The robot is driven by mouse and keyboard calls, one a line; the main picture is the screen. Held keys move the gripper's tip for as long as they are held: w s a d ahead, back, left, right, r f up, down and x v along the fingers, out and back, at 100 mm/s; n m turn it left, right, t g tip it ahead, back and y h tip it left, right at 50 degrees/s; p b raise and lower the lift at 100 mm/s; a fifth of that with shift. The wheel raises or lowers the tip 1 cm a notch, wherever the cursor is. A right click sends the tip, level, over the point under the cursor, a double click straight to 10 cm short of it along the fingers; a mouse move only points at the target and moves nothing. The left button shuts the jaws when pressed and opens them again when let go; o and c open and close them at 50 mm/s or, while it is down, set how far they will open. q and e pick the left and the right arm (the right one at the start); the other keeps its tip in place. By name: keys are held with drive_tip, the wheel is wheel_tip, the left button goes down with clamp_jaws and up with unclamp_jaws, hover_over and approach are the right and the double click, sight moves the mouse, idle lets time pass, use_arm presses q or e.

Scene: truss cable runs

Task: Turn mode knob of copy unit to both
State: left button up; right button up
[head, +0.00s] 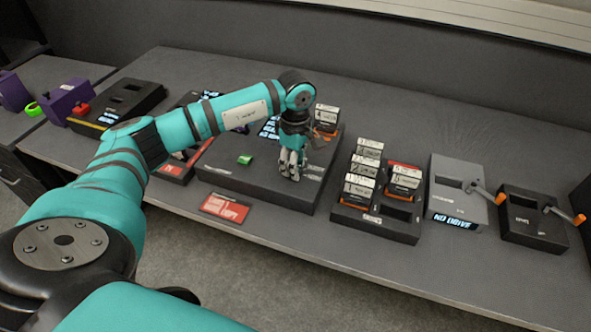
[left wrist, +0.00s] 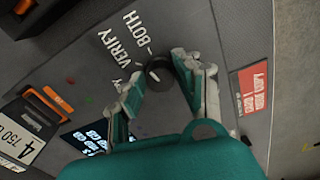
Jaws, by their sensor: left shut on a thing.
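The copy unit (head: 250,185) is a wide, flat dark box in the middle of the bench. My left gripper (head: 290,168) reaches down onto its right part. In the left wrist view the mode knob (left wrist: 158,74) is a small dark round knob between the fingertips of my left gripper (left wrist: 160,80), which is shut on it. The white labels VERIFY (left wrist: 119,50) and BOTH (left wrist: 146,32) are printed beside the knob; a further label is mostly hidden by a finger. I cannot tell which label the knob points at. My right gripper is not in view.
The unit carries a green piece (head: 245,160), a lit display (left wrist: 88,138) and a labelled cartridge (head: 327,118). A red card (head: 225,207) lies in front. A cartridge rack (head: 372,224) and a grey NO DRIVE unit (head: 456,190) stand to the right.

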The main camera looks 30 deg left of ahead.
use_arm(q)
drive_tip(key=shift+m+b, duration=0.75)
drive_tip(key=shift+m, duration=0.45)
drive_tip(key=o, duration=1.2)
drive_tip(key=shift+c, duration=0.2)
wheel_tip(320, 180, up, 12)
drive_tip(key=shift+s+f, duration=0.1)
